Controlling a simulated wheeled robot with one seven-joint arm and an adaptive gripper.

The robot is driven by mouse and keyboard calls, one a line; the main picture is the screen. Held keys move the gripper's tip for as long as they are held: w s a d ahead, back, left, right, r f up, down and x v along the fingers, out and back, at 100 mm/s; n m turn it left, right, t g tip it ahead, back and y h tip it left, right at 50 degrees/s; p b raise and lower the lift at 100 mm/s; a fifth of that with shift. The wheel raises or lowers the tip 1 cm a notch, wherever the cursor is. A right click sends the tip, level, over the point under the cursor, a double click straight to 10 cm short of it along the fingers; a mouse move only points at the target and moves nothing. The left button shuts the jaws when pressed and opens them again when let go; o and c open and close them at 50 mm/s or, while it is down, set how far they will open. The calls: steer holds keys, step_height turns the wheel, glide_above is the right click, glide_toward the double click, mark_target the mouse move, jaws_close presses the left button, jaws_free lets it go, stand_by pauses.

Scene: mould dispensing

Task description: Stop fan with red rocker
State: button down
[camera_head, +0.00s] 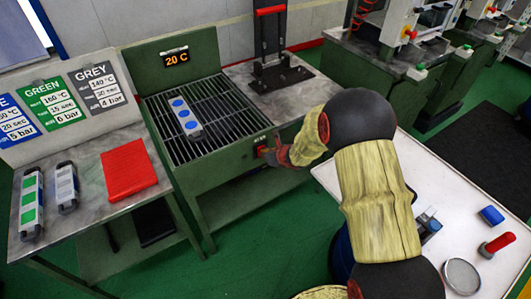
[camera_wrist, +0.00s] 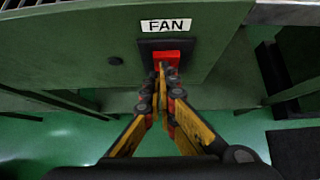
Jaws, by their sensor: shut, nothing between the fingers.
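The red rocker (camera_wrist: 168,57) sits in a dark housing under a white FAN label (camera_wrist: 163,25) on the green panel in the wrist view. In the head view the rocker (camera_head: 262,151) shows at the right of the front face of the green fan unit (camera_head: 222,162). My gripper (camera_wrist: 162,72) is shut and empty, its fingertips at the lower part of the rocker. I cannot tell for sure whether they touch it. The head view shows my gripper (camera_head: 273,154) just right of the rocker. The display (camera_head: 177,57) on the unit reads 20 C.
A blue-marked mould (camera_head: 186,118) lies on the unit's grille (camera_head: 225,98). A press with a red handle (camera_head: 270,11) stands behind. A white table (camera_head: 458,208) is at right.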

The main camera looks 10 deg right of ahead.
steer(key=shift+b, duration=0.35)
steer(key=shift+r, duration=0.1)
steer(key=shift+r+p, duration=0.4)
steer(key=shift+r, duration=0.35)
steer(key=shift+d, duration=0.1)
